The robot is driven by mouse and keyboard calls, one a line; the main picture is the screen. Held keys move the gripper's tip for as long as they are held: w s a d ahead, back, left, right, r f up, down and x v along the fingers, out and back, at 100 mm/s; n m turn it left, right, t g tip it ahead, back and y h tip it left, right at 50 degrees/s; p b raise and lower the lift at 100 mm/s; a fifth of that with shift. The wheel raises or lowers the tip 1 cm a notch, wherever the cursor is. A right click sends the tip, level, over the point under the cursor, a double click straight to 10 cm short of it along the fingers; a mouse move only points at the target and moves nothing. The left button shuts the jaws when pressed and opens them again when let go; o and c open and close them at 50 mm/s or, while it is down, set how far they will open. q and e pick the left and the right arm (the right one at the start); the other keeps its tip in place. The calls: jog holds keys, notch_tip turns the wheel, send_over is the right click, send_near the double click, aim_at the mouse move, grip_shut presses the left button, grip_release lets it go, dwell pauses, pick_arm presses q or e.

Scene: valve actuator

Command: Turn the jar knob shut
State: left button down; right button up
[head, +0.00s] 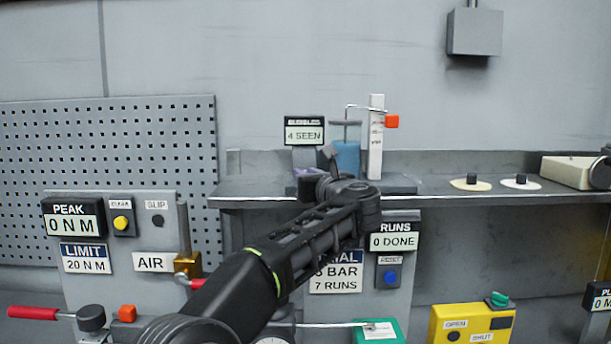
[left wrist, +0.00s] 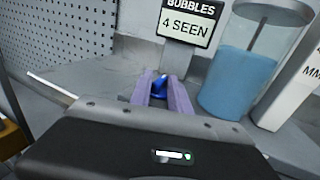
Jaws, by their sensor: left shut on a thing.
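The jar (head: 346,158) holds blue liquid and stands on the shelf; it also shows in the left wrist view (left wrist: 236,80). My left gripper (head: 308,172) reaches to the left of the jar. In the left wrist view its two purple fingers (left wrist: 161,92) are shut on a small blue knob (left wrist: 160,82), in front of the bubbles sign (left wrist: 188,22). The knob is mostly hidden between the fingers, and its turn angle cannot be told. In the head view my arm and gripper hide the knob.
A white upright scale (head: 376,140) with an orange block stands right of the jar. The sign (head: 304,132) reads 4 SEEN. Two small discs (head: 471,184) lie on the shelf (head: 440,202) farther right. A panel with a gauge label (head: 73,218) stands at left.

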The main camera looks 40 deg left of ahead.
pick_arm(q)
jog(key=shift+r+g, duration=0.1)
jog(key=shift+g, duration=0.2)
jog(key=c, duration=1.2)
grip_release()
jog(key=shift+w, duration=0.1)
jog(key=shift+s+d+f+b, duration=0.25)
jog(key=shift+d+b, duration=0.1)
jog(key=shift+d, duration=0.1)
jog(key=b+v, duration=0.2)
jog(key=v, duration=0.4)
jog(key=shift+d, duration=0.1)
jog(key=shift+s+d, duration=0.25)
jog(key=shift+d, duration=0.05)
